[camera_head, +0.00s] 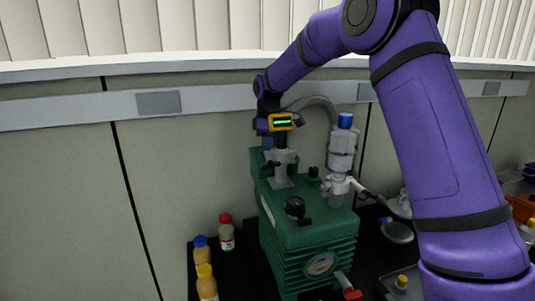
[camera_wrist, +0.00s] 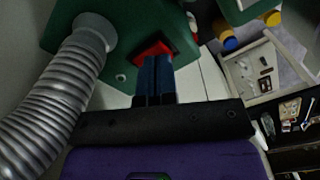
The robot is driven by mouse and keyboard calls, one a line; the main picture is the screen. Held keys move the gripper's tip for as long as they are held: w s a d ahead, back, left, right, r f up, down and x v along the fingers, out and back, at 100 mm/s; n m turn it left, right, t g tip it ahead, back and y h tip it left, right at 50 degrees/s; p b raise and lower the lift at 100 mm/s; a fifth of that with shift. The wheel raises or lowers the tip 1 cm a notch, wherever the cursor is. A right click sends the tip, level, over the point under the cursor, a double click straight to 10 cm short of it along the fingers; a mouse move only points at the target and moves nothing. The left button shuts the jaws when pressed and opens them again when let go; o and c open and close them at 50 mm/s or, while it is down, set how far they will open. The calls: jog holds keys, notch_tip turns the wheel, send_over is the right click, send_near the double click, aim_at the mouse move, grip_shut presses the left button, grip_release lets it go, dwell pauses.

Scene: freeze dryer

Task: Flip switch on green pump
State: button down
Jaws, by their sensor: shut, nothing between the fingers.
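The green pump (camera_head: 290,232) stands on the dark bench in the head view. Its green housing (camera_wrist: 120,72) also fills the upper left of the wrist view. A red switch (camera_wrist: 150,50) sits on the housing in the wrist view. My gripper (camera_wrist: 154,62) is shut and empty, with its blue fingertips at the lower edge of the switch. They look very close to it or touching; I cannot tell which. In the head view my arm reaches over behind the pump, and the switch is hidden there.
A grey corrugated hose (camera_wrist: 60,95) runs close beside my gripper on the left. A clear filter with a blue cap (camera_head: 342,150) stands on the pump. Several bottles, one with a red cap (camera_head: 226,232), stand left of it. The wall is close behind.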

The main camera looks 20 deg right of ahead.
jog(key=shift+f, duration=0.1)
notch_tip(320, 180, up, 7)
dwell(1.0)
jog(key=shift+a, duration=0.1)
